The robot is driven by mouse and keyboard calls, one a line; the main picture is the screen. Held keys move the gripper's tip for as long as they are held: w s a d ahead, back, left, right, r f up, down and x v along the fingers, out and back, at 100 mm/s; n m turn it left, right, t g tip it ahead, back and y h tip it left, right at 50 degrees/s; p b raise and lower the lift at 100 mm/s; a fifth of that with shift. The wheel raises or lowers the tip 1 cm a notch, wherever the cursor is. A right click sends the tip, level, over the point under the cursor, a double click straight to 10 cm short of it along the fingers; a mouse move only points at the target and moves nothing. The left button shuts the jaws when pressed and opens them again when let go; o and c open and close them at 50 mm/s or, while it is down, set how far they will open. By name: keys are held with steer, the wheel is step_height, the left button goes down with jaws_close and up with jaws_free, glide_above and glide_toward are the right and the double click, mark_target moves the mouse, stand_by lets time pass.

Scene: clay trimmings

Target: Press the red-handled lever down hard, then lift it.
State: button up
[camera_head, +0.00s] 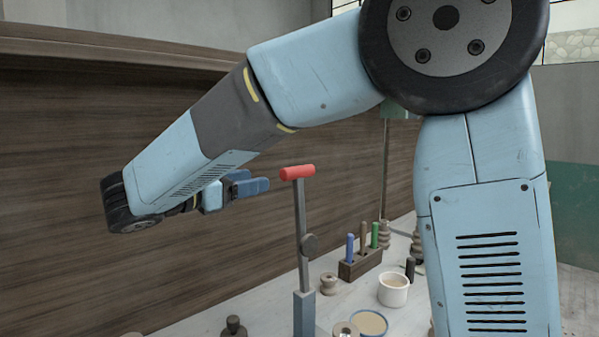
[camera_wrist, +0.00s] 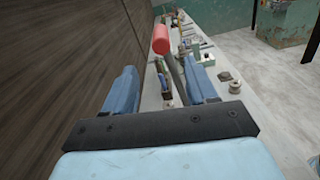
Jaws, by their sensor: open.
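The lever (camera_head: 301,218) stands upright on the bench in the head view, a grey bar rising from a blue-grey base. Its red handle (camera_head: 298,172) lies crosswise at the top. In the wrist view the red handle (camera_wrist: 161,39) shows ahead, beyond the fingertips and near the middle of the gap. My gripper (camera_head: 258,186) is open and empty, just left of the handle and at nearly its height, apart from it in the head view. Its two blue fingers (camera_wrist: 162,85) also show in the wrist view, spread wide. The lower lever is partly hidden there.
The bench (camera_head: 262,312) runs along a dark wooden wall (camera_head: 60,200). A wooden block (camera_head: 360,263) with coloured handles, a white cup (camera_head: 393,290), a round dish (camera_head: 369,322) and a dark knob-shaped piece (camera_head: 233,326) stand around the lever's base. Air around the handle is clear.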

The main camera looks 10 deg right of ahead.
mark_target(299, 171)
steer(key=x, duration=1.4)
steer(key=shift+s, duration=0.1)
jaws_close()
steer(key=shift+d, duration=0.1)
